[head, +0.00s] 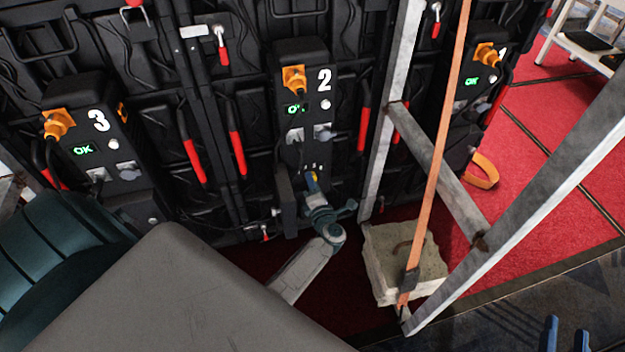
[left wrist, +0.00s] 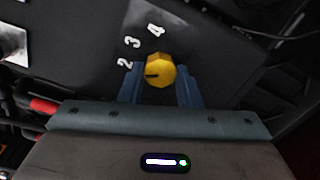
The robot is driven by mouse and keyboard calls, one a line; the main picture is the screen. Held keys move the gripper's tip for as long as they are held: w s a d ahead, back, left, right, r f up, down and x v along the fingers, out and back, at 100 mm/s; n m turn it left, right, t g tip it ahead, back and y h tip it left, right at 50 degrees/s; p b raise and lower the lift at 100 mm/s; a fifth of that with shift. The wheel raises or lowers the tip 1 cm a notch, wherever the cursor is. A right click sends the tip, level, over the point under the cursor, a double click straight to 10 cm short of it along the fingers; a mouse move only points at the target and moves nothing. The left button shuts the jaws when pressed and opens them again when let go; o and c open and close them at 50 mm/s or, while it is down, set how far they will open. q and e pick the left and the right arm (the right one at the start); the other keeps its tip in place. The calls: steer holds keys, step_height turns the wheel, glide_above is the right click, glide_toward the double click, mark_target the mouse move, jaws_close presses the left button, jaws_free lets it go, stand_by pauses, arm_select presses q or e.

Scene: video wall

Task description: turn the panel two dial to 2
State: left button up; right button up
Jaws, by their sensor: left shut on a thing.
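The panel two box (head: 303,110), a black unit with a white 2 and a lit green display, stands upright in the head view's middle. Its yellow dial (left wrist: 160,70) sits between the blue fingers of my left gripper (left wrist: 159,88) in the left wrist view. The gripper is shut on the dial. White numerals 2, 3 and 4 show around it. The dial's dark pointer mark points left and slightly down, a little below the 2. In the head view my left gripper (head: 313,188) mostly hides the dial. My right gripper (head: 566,334) is open and empty at bottom right.
Panel three's box (head: 95,140) is at left, another box (head: 475,85) at right. A metal frame (head: 440,160) with an orange strap (head: 440,150) stands right of my left gripper, beside a concrete block (head: 385,262). Red-handled latches (head: 237,153) hang nearby. Red carpet (head: 560,150) is open at right.

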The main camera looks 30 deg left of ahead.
arm_select(q)
steer(key=shift+m+p, duration=0.65)
steer(key=shift+m, duration=0.25)
arm_select(e)
steer(key=s+a+f+g, duration=0.1)
steer(key=s+f+g, duration=0.4)
steer(key=f, duration=0.3)
steer(key=shift+f+g, duration=0.3)
steer(key=shift+f, duration=0.05)
arm_select(q)
steer(key=o, duration=1)
steer(key=shift+c, duration=0.2)
steer(key=v, duration=1.1)
arm_select(e)
steer(key=shift+s+a+f+g+y, duration=0.2)
steer(key=shift+s+f+g+y, duration=0.1)
steer(key=shift+s+f+g, duration=0.7)
